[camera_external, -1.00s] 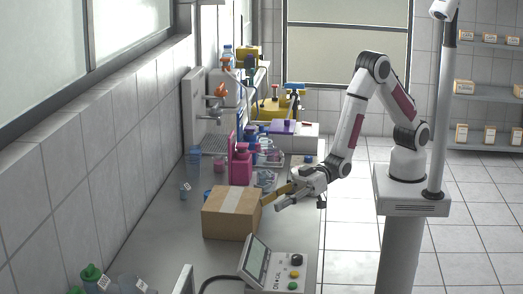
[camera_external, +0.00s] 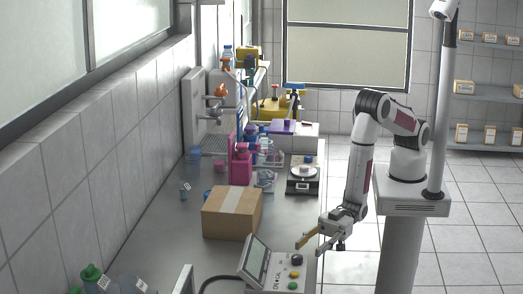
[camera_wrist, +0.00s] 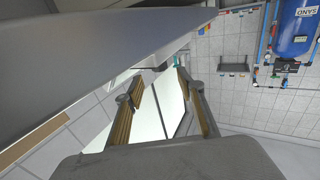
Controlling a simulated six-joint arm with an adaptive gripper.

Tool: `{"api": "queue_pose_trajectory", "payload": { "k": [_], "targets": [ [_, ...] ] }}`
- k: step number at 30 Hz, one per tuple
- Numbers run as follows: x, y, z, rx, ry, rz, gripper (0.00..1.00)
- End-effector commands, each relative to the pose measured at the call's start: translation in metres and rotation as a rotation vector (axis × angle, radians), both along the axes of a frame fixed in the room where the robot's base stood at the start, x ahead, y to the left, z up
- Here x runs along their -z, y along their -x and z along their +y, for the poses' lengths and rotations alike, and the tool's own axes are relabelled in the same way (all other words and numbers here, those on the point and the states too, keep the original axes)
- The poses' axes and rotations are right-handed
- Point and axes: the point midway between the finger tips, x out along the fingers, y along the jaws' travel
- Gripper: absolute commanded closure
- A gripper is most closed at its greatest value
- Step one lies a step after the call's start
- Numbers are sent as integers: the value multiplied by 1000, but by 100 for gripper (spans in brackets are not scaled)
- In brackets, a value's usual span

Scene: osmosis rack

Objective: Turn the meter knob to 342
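The meter (camera_external: 257,259) is a light box with a tilted screen, at the front of the bench in the external view. Its black knob (camera_external: 297,260) sits at the top of its right-hand panel, above a yellow and a green button. The reading on the screen is too small to tell. My gripper (camera_external: 309,251) is just above and right of the knob, near the bench's right edge, and appears apart from it. In the wrist view my gripper (camera_wrist: 160,78) shows two tan-padded fingers spread apart with nothing between them. The knob cannot be made out there.
A cardboard box (camera_external: 231,213) stands behind the meter. A balance (camera_external: 303,176), a pink bottle (camera_external: 240,165) and other labware stand further back. Capped bottles (camera_external: 93,280) are at front left. A large grey surface (camera_wrist: 80,60) fills the wrist view's upper left.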

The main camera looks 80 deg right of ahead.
Motion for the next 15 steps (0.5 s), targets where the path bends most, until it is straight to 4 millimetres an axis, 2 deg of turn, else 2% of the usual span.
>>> {"api": "queue_pose_trajectory", "payload": {
  "k": [8, 15],
  "targets": [
    [0, -1, 2, 1, 1, 0, 62],
    [0, -7, 13, 1, 0, 0, 62]
  ]
}}
